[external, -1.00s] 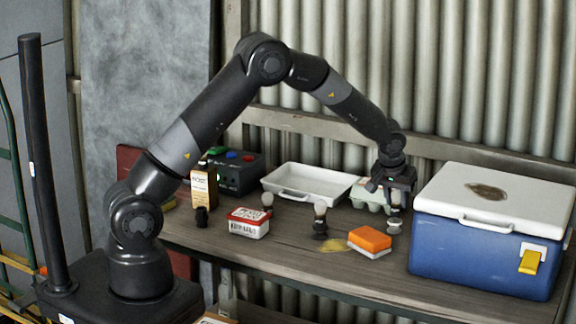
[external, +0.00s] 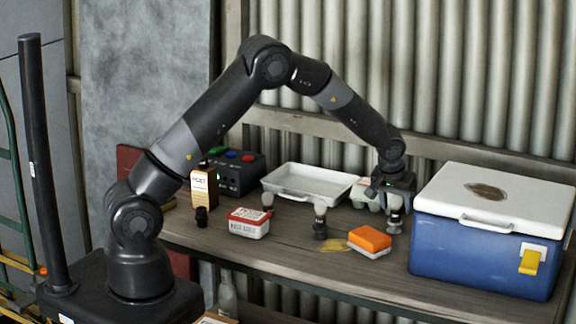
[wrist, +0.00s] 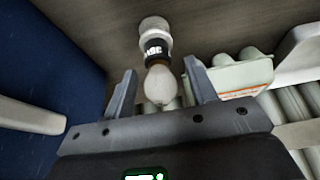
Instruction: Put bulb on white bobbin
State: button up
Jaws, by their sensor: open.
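A clear bulb (wrist: 160,85) with a black collar stands upright on a white bobbin (wrist: 154,28), as the wrist view shows. In the external view this bulb (external: 394,203) and bobbin (external: 393,226) are at the right of the bench, left of the cooler. My gripper (wrist: 160,78) is open, with one finger on each side of the bulb and gaps visible between. In the external view my gripper (external: 393,198) is just above the bobbin and partly hides the bulb. Whether anything touches the glass is unclear.
A blue cooler (external: 478,255) stands close on the right. An egg carton (wrist: 232,76) is close behind.

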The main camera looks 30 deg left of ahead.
jog(key=v, duration=1.2)
jog(key=s+a+r, duration=0.6)
jog(key=a+r, duration=0.1)
jog(key=a, duration=0.5)
jog(key=s+a+r, duration=0.5)
jog(key=a+r, duration=0.3)
jog(key=a, duration=0.4)
jog(key=s+a, duration=0.6)
jog(key=s, duration=0.4)
jog(key=s+a+t, duration=0.1)
jog(key=s+a, duration=0.5)
jog(key=s, duration=0.4)
jog(key=shift+f, duration=0.2)
